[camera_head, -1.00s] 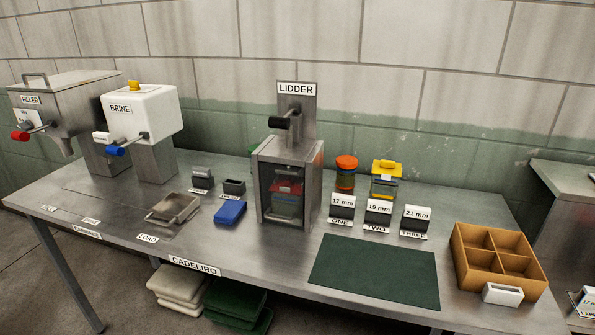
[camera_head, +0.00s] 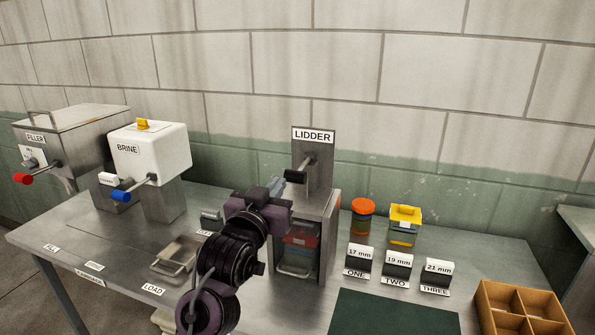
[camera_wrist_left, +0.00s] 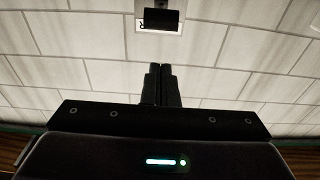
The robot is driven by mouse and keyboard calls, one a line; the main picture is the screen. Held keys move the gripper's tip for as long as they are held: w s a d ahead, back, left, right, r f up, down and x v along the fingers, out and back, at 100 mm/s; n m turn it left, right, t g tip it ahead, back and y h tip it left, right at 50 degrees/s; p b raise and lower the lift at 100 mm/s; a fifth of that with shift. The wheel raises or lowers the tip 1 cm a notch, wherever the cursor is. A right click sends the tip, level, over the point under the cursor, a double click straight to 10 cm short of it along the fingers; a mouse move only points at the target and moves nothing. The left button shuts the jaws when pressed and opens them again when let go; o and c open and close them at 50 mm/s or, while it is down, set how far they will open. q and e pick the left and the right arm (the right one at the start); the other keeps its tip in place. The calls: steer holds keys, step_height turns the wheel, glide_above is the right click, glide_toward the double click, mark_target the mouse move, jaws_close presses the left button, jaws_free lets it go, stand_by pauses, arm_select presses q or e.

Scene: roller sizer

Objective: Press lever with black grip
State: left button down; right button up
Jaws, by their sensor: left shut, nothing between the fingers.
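The lever's black grip (camera_head: 296,176) sticks out from the metal column of the LIDDER machine (camera_head: 331,215), above its housing. In the left wrist view the black grip (camera_wrist_left: 161,17) is at the top, in front of a white label. My left gripper (camera_head: 277,187) is just left of and a little below the grip in the head view. Its fingers (camera_wrist_left: 160,70) are shut together and empty, and a gap shows between their tips and the grip. A jar with a red lid (camera_head: 301,240) sits inside the machine. My left arm hides part of the machine's left side.
The BRINE machine (camera_head: 150,155) with a blue-gripped lever and the FILLER (camera_head: 75,130) stand left. Jars with orange (camera_head: 363,206) and yellow (camera_head: 405,215) lids stand right, behind numbered blocks. A green mat (camera_head: 395,313) and a divided box (camera_head: 515,310) lie at front right.

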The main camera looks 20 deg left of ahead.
arm_select(q)
step_height(320, 180, up, 2)
steer(key=shift+s+r+t, duration=0.15)
steer(key=shift+r+t, duration=0.05)
steer(key=shift+t, duration=0.1)
steer(key=r+p, duration=0.2)
steer(key=p, duration=0.3)
glide_above(293, 179)
steer(key=shift+f, duration=0.2)
steer(key=f, duration=0.1)
steer(key=f+p, duration=0.1)
steer(key=f, duration=0.2)
steer(key=shift+s+f, duration=0.15)
steer(key=shift+s, duration=0.2)
